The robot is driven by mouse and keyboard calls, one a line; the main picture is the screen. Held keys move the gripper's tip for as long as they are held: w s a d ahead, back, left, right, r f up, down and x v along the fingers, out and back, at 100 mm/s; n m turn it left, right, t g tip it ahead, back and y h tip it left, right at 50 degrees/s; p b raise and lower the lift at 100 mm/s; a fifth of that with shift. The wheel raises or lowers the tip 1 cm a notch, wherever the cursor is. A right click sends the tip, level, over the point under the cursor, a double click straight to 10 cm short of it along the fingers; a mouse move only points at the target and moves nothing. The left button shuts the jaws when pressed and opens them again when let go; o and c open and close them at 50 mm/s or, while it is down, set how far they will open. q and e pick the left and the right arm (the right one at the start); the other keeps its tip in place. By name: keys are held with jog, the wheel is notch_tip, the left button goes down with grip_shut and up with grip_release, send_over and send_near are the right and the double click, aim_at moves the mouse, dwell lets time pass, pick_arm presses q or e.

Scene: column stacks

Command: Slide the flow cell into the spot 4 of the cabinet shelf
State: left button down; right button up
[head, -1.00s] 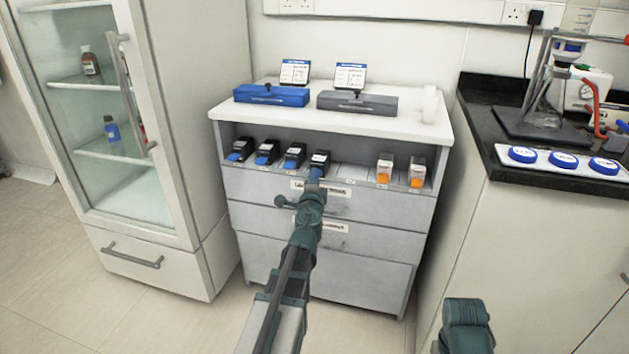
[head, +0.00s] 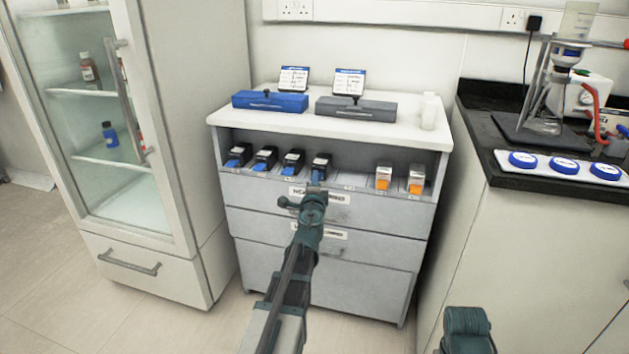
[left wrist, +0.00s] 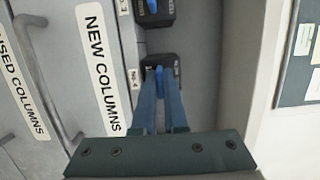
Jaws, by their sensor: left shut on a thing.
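The flow cell (head: 320,166) is a black block with a blue tab at its front. It sits in the cabinet shelf (head: 350,188), fourth from the left in a row of like black blocks. My left gripper (head: 316,180) reaches it from the front, and its fingers are shut on the blue tab. In the left wrist view the fingers (left wrist: 160,92) hold the tab, with the flow cell (left wrist: 161,62) beyond them beside the label No.4 (left wrist: 133,78). The fingers hide part of its front. Only a link of my right arm shows at bottom right.
Three black blocks (head: 265,158) with blue tabs stand left of it. Two orange-and-white blocks (head: 416,178) stand at the shelf's right, with empty room between. A blue case (head: 270,102) and a grey case (head: 357,110) are on top. A glass-door cabinet (head: 115,120) stands left.

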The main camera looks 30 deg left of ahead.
pick_arm(q)
jog(key=c, duration=0.9)
grip_release()
